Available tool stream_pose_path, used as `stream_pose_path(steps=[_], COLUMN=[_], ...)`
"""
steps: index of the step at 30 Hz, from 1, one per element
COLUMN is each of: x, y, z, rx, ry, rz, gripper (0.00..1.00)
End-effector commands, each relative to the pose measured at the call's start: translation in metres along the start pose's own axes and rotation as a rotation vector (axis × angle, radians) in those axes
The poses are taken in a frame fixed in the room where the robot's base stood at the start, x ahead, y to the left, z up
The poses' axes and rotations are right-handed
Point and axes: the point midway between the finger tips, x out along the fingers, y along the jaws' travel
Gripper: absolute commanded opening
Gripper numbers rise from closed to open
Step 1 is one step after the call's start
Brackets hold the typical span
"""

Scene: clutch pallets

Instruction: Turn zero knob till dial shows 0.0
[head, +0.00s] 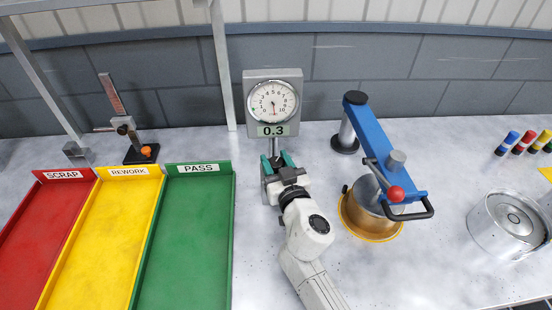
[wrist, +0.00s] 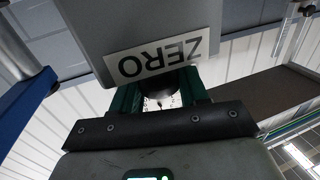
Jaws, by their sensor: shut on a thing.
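The dial gauge (head: 272,103) stands on a post at the back of the bench. In the wrist view, the ZERO label (wrist: 156,62) shows upside down on the gauge box. The green fingers (wrist: 160,97) are shut on the zero knob (wrist: 160,88) below that label. The knob is mostly hidden between the fingers.
Red SCRAP (head: 40,205), yellow REWORK (head: 105,225) and green PASS (head: 190,225) trays lie at the left. A blue lever press (head: 378,140) over a brass-coloured drum (head: 362,222) stands close right of my arm. A metal canister (head: 505,225) is farther right. A height gauge (head: 128,135) stands behind the trays.

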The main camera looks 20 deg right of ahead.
Motion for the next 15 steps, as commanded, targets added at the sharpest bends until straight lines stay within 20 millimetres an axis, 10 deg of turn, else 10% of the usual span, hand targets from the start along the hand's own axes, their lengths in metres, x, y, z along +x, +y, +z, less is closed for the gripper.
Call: stream_pose_path(steps=[15], x=[0.0024], y=[0.0044], z=[-0.0085], rx=[-0.004], ry=[0.023], rz=[-0.352], gripper=[0.14])
